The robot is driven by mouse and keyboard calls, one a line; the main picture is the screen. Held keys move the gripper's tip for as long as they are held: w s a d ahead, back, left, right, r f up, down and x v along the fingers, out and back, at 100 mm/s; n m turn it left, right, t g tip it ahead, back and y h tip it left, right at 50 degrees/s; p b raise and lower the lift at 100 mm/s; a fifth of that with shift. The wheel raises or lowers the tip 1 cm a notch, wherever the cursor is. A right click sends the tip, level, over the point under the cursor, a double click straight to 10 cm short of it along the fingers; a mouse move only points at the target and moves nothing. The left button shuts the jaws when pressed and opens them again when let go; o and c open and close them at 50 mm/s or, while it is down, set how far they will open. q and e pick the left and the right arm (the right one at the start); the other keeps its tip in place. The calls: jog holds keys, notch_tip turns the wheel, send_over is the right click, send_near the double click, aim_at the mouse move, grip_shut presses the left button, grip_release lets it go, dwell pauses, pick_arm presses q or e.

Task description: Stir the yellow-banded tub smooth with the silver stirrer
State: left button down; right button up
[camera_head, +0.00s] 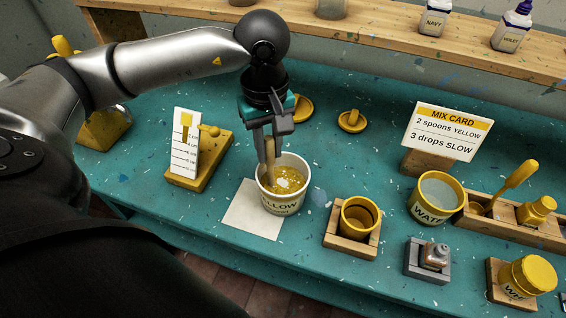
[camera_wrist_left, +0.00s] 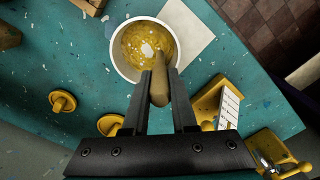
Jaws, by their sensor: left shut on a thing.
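The white tub lettered YELLOW (camera_head: 281,207) stands upright on a pale paper square near the table's middle. The contents are yellow with a white patch and pale flecks, clearest in the left wrist view, where the tub (camera_wrist_left: 119,62) is seen from above. My left gripper (camera_head: 268,157) is over the tub's left part, pointing down. It is shut on a tan, wood-coloured stirrer handle (camera_wrist_left: 159,88). The handle's lower end goes down inside the tub. No silver part shows, and the stirrer's tip is hidden. My right gripper is not in view.
A yellow cup in a wooden holder (camera_head: 359,217) and a WATER tub (camera_head: 436,198) stand to the right. The mix card (camera_head: 447,131) is behind them. A yellow block with a marked scale (camera_head: 201,160) is to the left. Round yellow knobbed lids (camera_head: 352,121) lie behind.

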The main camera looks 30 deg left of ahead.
pick_arm(q)
jog(key=shift+s+d, duration=0.15)
jog(key=shift+s, duration=0.15)
jog(key=shift+w+d, duration=0.7)
jog(key=shift+d, duration=1.6)
jog(key=shift+w+a+b, duration=0.25)
jog(key=shift+a+b, duration=0.4)
jog(key=shift+a, duration=0.25)
jog(key=shift+w+a+b, duration=0.2)
jog(key=shift+a+b, duration=0.4)
jog(key=shift+a, duration=0.3)
jog(key=shift+w+a+b, duration=0.25)
jog(key=shift+a+b, duration=0.4)
jog(key=shift+a, duration=0.25)
notch_tip(320, 180, up, 14)
jog(key=p, duration=0.8)
jog(key=shift+f+p, duration=0.25)
jog(key=shift+p, duration=0.15)
jog(key=shift+f, duration=0.15)
